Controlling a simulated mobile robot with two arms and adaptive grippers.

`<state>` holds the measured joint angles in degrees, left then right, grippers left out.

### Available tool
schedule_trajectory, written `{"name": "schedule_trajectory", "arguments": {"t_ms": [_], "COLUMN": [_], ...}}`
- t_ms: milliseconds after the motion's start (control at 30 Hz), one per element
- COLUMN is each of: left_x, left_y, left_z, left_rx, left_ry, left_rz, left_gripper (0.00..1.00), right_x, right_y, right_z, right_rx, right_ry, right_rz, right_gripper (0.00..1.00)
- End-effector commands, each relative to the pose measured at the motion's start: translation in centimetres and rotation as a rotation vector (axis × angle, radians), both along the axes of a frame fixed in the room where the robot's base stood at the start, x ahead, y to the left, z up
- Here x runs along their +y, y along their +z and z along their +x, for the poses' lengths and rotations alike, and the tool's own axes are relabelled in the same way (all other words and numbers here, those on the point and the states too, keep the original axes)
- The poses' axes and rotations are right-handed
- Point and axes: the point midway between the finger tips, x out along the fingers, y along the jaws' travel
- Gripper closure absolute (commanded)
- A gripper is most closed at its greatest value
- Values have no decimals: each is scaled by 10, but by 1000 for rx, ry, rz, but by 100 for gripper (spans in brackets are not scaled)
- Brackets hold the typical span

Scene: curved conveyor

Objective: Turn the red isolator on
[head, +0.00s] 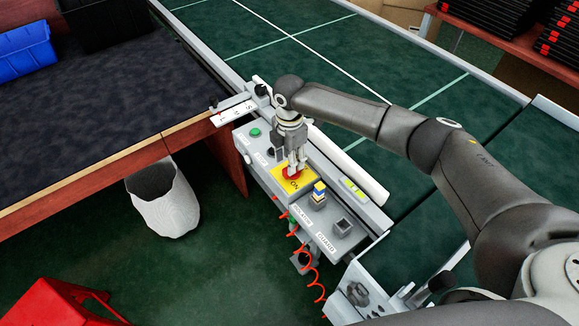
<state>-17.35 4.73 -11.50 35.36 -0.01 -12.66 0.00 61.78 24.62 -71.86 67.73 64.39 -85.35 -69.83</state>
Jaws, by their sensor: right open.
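The red isolator (289,174) is a red rotary knob on a yellow plate (279,184) on the grey control panel. The word ON shows on the plate at the knob's near side. My right gripper (295,168) points down at the knob, with its open fingers at it and partly covering it. I cannot tell whether the fingers touch the knob, and its exact angle is hidden. My left gripper is not in view.
The panel also has a green button (255,132), a small blue, white and yellow part (319,190) and a dark square socket (343,224). A red coiled cable (305,255) hangs in front. A white bin (162,197) and a red stool (62,303) stand at left.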

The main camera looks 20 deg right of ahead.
Motion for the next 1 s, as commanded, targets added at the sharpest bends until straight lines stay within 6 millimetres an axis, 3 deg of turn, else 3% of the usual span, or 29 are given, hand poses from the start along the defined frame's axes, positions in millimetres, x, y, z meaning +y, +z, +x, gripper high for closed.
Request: {"name": "schedule_trajectory", "arguments": {"t_ms": [100,300,667,1000], "left_x": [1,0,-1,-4], "left_y": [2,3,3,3], "left_z": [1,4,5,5], "left_rx": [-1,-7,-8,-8], "left_ry": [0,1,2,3], "left_rz": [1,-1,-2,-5], "left_gripper": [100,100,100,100], "right_x": [0,1,0,0], "right_y": [-21,-41,-46,-46], "right_z": [-1,0,0,0], "right_rx": [3,0,-1,-1], "right_ry": [0,0,0,0], "right_rz": [-1,0,0,0], "right_gripper": [59,59,60,100]}}
